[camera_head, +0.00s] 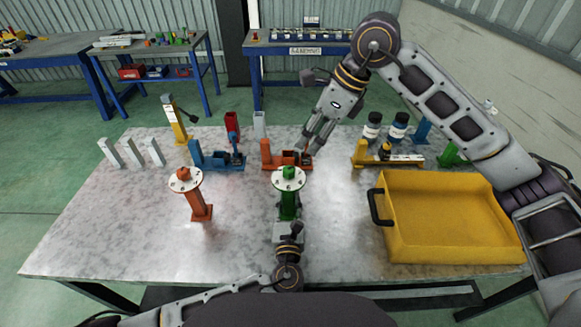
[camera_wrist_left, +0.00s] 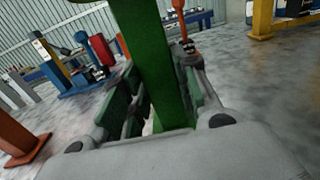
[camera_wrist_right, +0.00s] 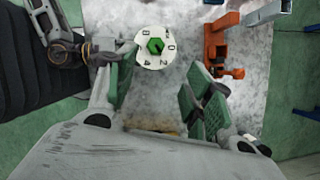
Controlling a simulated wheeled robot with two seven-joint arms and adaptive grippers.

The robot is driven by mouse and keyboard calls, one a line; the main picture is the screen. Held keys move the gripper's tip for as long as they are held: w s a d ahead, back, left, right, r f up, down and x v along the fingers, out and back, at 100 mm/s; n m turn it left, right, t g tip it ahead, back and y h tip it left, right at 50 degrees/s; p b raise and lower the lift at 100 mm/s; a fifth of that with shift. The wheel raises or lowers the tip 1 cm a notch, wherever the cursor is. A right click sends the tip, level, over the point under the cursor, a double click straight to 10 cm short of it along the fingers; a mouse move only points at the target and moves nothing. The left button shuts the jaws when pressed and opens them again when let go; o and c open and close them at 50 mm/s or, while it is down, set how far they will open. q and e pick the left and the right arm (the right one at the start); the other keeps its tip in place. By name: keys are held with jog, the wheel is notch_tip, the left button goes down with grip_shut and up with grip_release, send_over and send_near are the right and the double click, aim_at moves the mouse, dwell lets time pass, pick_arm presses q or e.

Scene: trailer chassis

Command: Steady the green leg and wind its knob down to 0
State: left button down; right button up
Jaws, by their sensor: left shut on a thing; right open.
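The green leg (camera_head: 289,206) stands upright on the metal table, with a white numbered dial and a green knob (camera_head: 289,172) on top. My left gripper (camera_head: 289,222) is shut on the leg's post from the front. In the left wrist view the green post (camera_wrist_left: 152,60) runs up between the finger pads. My right gripper (camera_head: 310,150) is open and empty, behind the knob and to its right. In the right wrist view the dial's numbers 0, 2, 4 and 8 show around the green hex knob (camera_wrist_right: 155,45), ahead of the spread fingers. I cannot tell the knob's reading.
An orange leg (camera_head: 198,203) with a similar dial stands left. A yellow bin (camera_head: 400,247) takes up the table's right side. Blue (camera_head: 218,162), orange (camera_head: 275,157) and yellow (camera_head: 372,158) fixtures stand behind. The table's left front is clear.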

aim_at(290, 169)
jog(key=shift+s+a+f, duration=0.15)
jog(key=shift+s+a, duration=0.15)
jog(key=shift+s, duration=0.05)
jog(key=shift+f, duration=0.1)
jog(key=shift+x, duration=5.9)
jog(key=c, duration=1)
jog(key=shift+n, duration=0.3)
